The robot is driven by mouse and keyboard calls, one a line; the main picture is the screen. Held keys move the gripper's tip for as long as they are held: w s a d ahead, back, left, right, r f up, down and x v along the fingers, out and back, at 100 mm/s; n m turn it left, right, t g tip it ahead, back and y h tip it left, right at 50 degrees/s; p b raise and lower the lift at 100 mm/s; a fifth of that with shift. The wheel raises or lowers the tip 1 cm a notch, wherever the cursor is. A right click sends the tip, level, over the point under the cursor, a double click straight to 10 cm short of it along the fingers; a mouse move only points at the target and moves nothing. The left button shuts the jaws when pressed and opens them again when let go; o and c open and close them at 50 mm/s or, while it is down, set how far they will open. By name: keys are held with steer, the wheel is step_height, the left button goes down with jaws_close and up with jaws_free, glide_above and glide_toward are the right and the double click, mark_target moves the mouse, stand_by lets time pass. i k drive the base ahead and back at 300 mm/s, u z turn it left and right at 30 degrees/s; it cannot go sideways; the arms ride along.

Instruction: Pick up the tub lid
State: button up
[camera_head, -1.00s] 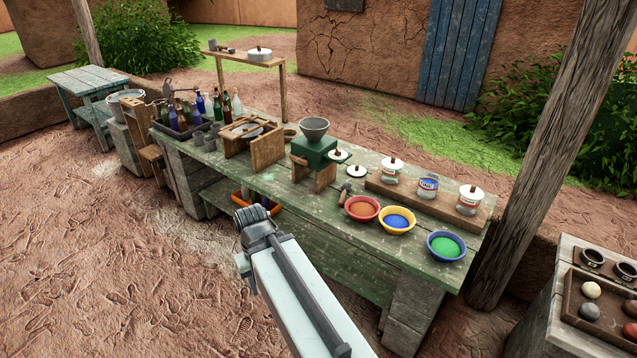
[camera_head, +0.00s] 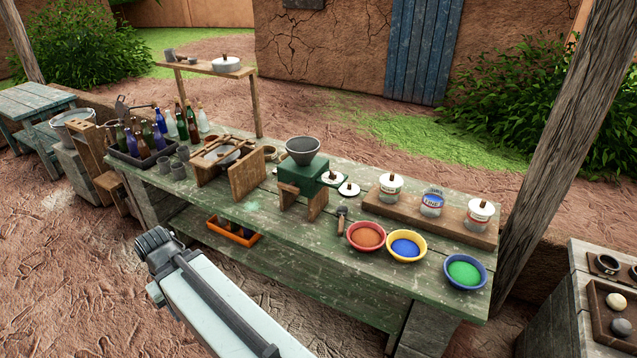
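Two round white lids with brown knobs lie on the green worktable, just right of the green grinder: one lid (camera_head: 348,190) is nearer, and the other lid (camera_head: 332,179) is close behind it by the grinder. On the wooden riser stand three tubs. The left tub (camera_head: 390,190) and right tub (camera_head: 478,217) wear white knobbed lids. The middle tub (camera_head: 432,203) is uncovered and shows blue. My arm reaches up from the bottom, left of the lids and well apart from them; its dark jointed end shows, but no gripper fingers do.
The green grinder (camera_head: 303,175), a small hammer (camera_head: 341,221) and bowls of orange (camera_head: 366,236), blue (camera_head: 406,246) and green powder (camera_head: 465,272) surround the lids. A wooden post (camera_head: 565,150) stands at the right. Bottles in a tray (camera_head: 150,160) crowd the table's left end.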

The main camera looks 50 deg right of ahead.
mark_target(349, 189)
steer(key=i, duration=1.3)
steer(key=z, duration=0.8)
steer(key=i, duration=0.6)
steer(key=z, duration=0.35)
steer(key=k, duration=0.9)
steer(key=z, duration=0.2)
steer(key=i, duration=0.9)
steer(key=u, duration=0.15)
